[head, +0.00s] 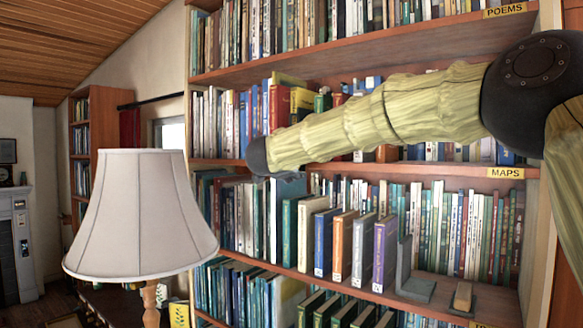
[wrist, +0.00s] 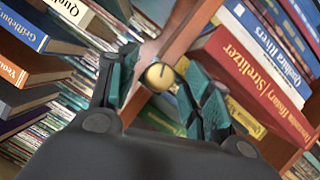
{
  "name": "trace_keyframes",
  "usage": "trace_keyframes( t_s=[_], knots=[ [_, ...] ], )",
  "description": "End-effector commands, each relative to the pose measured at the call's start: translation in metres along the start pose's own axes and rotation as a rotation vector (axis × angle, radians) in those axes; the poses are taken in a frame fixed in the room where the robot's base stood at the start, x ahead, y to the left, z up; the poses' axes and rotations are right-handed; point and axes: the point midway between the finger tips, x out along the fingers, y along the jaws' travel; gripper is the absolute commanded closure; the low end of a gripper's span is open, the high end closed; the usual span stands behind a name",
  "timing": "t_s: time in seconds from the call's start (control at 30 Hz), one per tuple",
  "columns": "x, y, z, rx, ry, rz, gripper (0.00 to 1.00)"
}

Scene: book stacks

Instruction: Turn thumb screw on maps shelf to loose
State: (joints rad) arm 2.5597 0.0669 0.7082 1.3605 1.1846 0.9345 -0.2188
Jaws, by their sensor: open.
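A round brass thumb screw (wrist: 160,76) with a dark line on its face sits on the wooden shelf upright in the wrist view. My gripper (wrist: 161,90) is open, with one teal-padded finger on each side of the screw. I cannot tell whether either pad touches it. In the head view a yellow MAPS label (head: 505,173) marks the front edge of the maps shelf (head: 440,167). My arm crosses in front of that shelf and hides the screw there; the gripper cannot be made out clearly.
Books crowd both sides of my gripper, including a red book (wrist: 255,85) at right and a blue book (wrist: 35,28) at left. A white lampshade (head: 140,215) stands at front left. A metal bookend (head: 410,280) and a small wooden block (head: 462,298) sit on the lower shelf.

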Motion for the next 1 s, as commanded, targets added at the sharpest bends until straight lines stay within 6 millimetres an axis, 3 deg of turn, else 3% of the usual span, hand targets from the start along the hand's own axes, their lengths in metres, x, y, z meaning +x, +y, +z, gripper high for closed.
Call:
trace_keyframes(
  t_s=[0.17, 0.6, 0.8, 1.0],
  knots=[
    [-0.017, -0.002, 0.0, -0.001, 0.0, -0.002, 0.51],
    [-0.093, 0.0, 0.0, -0.001, -0.001, -0.001, 0.51],
    [-0.113, 0.0, 0.0, 0.0, -0.001, -0.001, 0.51],
    [-0.118, 0.001, 0.0, -0.001, 0.0, 0.001, 0.51]
  ],
)
